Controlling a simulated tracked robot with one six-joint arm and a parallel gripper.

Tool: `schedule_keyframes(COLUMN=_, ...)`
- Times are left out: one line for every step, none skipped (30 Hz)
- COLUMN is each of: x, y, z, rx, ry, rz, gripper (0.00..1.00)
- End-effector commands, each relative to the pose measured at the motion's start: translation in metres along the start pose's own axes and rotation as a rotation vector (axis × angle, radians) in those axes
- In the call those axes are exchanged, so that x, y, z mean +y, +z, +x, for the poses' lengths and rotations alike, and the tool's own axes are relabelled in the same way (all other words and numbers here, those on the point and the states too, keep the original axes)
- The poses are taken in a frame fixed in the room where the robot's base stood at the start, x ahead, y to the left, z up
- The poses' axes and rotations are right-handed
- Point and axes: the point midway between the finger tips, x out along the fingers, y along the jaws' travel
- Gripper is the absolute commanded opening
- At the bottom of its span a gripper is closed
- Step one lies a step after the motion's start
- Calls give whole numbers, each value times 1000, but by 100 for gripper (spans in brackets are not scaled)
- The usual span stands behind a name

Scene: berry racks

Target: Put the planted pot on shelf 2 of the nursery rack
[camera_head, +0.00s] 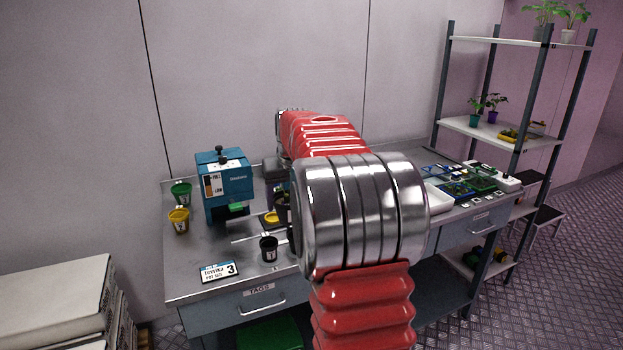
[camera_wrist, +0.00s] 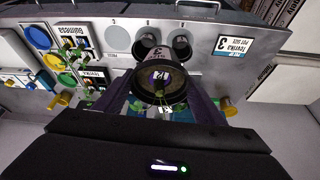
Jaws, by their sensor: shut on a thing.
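In the head view my arm covers most of the gripper; a dark pot (camera_head: 283,211) beside the arm appears to be the held one. Whether it touches the bench is unclear. The nursery rack (camera_head: 488,126) stands at the right with several white shelves. No shelf numbers are readable.
A blue machine (camera_head: 224,184), a green cup (camera_head: 181,195), a yellow cup (camera_head: 179,221) and a black pot (camera_head: 269,249) stand on the metal bench (camera_head: 200,249). Plants (camera_head: 487,103) and a yellow item (camera_head: 508,135) occupy the rack's middle shelf. A white tray (camera_head: 438,201) lies right of my arm.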

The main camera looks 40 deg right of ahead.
Motion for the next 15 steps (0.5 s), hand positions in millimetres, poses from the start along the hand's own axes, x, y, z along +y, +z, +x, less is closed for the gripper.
schedule_keyframes(x=-20, y=7, z=10, rx=-2, ry=-6, rz=-14, gripper=40)
schedule_keyframes(x=-29, y=11, z=14, rx=-2, ry=-9, rz=-21, gripper=40)
schedule_keyframes(x=-42, y=16, z=21, rx=0, ry=-12, rz=-29, gripper=40)
schedule_keyframes(x=-52, y=20, z=26, rx=0, ry=-15, rz=-37, gripper=40)
schedule_keyframes(x=-62, y=24, z=30, rx=0, ry=-18, rz=-46, gripper=40)
schedule_keyframes(x=-74, y=30, z=36, rx=0, ry=-22, rz=-56, gripper=40)
schedule_keyframes(x=-84, y=35, z=40, rx=1, ry=-26, rz=-65, gripper=40)
schedule_keyframes(x=-94, y=40, z=44, rx=1, ry=-30, rz=-75, gripper=40)
schedule_keyframes(x=-106, y=47, z=48, rx=1, ry=-35, rz=-88, gripper=40)
schedule_keyframes(x=-116, y=52, z=51, rx=3, ry=-40, rz=-98, gripper=40)
schedule_keyframes(x=-126, y=57, z=54, rx=2, ry=-44, rz=-107, gripper=40)
schedule_keyframes(x=-138, y=64, z=58, rx=3, ry=-50, rz=-123, gripper=40)
schedule_keyframes(x=-147, y=70, z=60, rx=3, ry=-55, rz=-134, gripper=40)
schedule_keyframes(x=-156, y=76, z=63, rx=3, ry=-60, rz=-146, gripper=40)
schedule_keyframes(x=-169, y=83, z=65, rx=3, ry=-66, rz=-161, gripper=40)
